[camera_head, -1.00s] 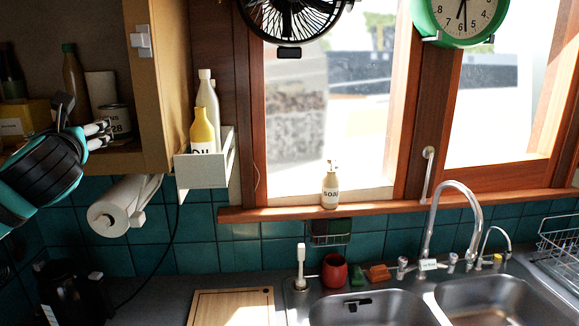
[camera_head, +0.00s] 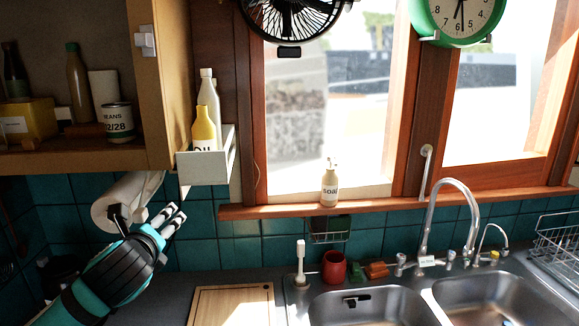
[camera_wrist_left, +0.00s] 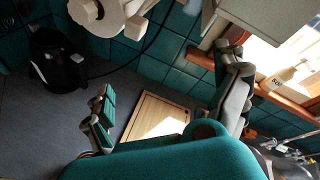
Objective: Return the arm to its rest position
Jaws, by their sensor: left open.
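My left arm comes in from the lower left of the head view. Its gripper (camera_head: 170,219) is in front of the paper towel roll (camera_head: 112,212), below the open cabinet. In the left wrist view, the left gripper (camera_wrist_left: 170,90) has its two fingers spread wide with nothing between them. The wooden cutting board (camera_wrist_left: 160,118) on the counter shows beyond and below the fingers. My right gripper is not in either view.
The cabinet shelf (camera_head: 70,154) holds a can (camera_head: 117,122), bottles and a yellow box. A wall rack (camera_head: 205,172) holds bottles. A kettle (camera_wrist_left: 52,58) stands at the counter's left. A soap bottle (camera_head: 330,187) stands on the window sill. The sinks are at right.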

